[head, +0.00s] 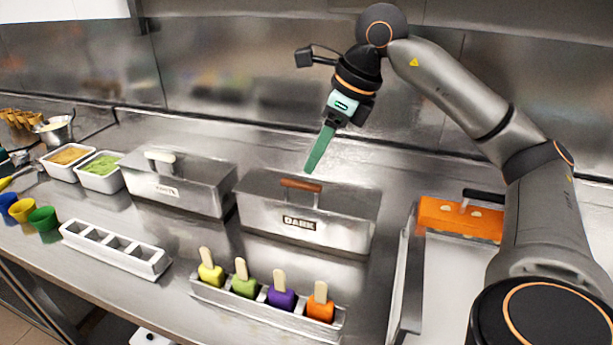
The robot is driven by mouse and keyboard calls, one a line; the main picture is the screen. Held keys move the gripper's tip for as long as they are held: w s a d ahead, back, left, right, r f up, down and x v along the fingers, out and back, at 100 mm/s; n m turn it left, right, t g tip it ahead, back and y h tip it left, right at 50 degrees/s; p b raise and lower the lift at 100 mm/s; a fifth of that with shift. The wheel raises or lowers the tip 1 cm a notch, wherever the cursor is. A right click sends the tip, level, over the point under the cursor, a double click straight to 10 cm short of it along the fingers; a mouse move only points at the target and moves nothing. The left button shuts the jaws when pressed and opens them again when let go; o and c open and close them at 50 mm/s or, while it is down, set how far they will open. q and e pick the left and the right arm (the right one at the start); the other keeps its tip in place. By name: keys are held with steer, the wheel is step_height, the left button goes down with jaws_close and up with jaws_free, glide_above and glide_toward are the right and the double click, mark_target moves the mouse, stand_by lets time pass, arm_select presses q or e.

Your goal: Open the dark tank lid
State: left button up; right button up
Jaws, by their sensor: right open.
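The dark tank (345,235) is a steel box with a "DARK" label on its front. Its lid (262,183) lies shut on top and has a brown handle (301,185). My right gripper (316,168) points down just above and behind the handle, with green fingers seen edge-on. It is open and holds nothing, and looks apart from the handle. My left gripper is not in view.
A second steel tank (190,200) with a white handle stands to the left. In front are a tray with several popsicles (265,318) and an empty white mould (115,248). An orange block (460,220) lies at right. Cups and tubs stand at far left.

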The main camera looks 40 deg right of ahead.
mark_target(302, 182)
steer(key=shift+x, duration=2.8)
jaws_close()
